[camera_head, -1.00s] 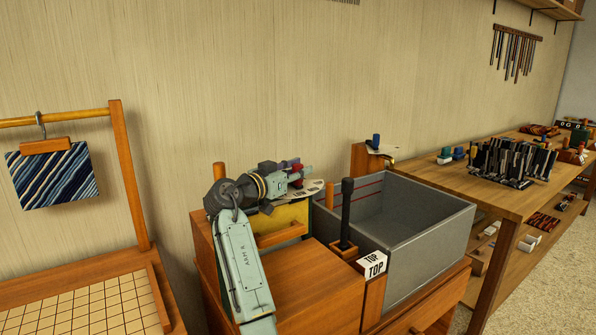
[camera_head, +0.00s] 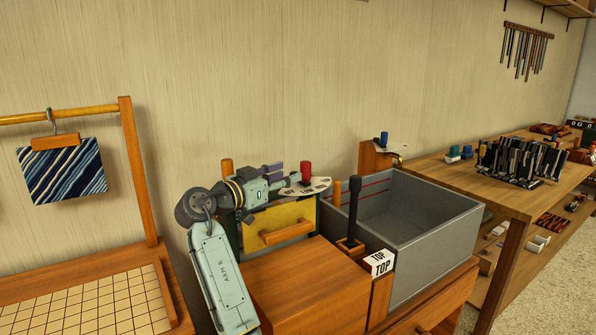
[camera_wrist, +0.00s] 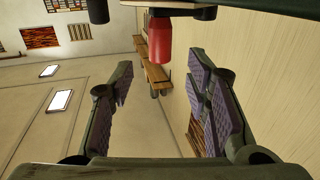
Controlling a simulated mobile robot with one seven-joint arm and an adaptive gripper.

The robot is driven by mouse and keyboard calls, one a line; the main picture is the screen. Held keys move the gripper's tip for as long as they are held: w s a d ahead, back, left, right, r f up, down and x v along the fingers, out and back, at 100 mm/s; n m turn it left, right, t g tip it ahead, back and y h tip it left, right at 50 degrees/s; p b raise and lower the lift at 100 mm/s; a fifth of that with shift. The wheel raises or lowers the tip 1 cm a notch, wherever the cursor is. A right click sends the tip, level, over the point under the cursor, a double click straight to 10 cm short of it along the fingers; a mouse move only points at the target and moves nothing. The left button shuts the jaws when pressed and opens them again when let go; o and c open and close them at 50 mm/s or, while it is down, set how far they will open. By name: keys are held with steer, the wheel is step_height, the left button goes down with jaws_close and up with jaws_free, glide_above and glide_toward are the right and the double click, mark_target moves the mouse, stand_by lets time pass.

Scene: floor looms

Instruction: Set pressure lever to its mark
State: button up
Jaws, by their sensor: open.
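A lever with an upright red knob (camera_head: 305,169) stands on a pale, rounded plate with dark marks (camera_head: 309,187), above the yellow-fronted box. The marks are too small to read. No label shows which lever sets pressure. My gripper (camera_head: 281,173) is just left of the red knob, pointing right, its jaws open and empty. In the wrist view, the red knob (camera_wrist: 165,42) stands beyond the open purple-padded fingers, near the top centre, apart from them.
A black-handled lever (camera_head: 354,204) rises from a wooden slot at the grey tub's (camera_head: 425,240) left edge. A blue knob (camera_head: 384,137) sits on another pale plate behind the tub. A white TOP block (camera_head: 380,263) stands in front. The wooden top (camera_head: 300,285) is clear.

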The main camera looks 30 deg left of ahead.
steer(key=shift+v, duration=1.9)
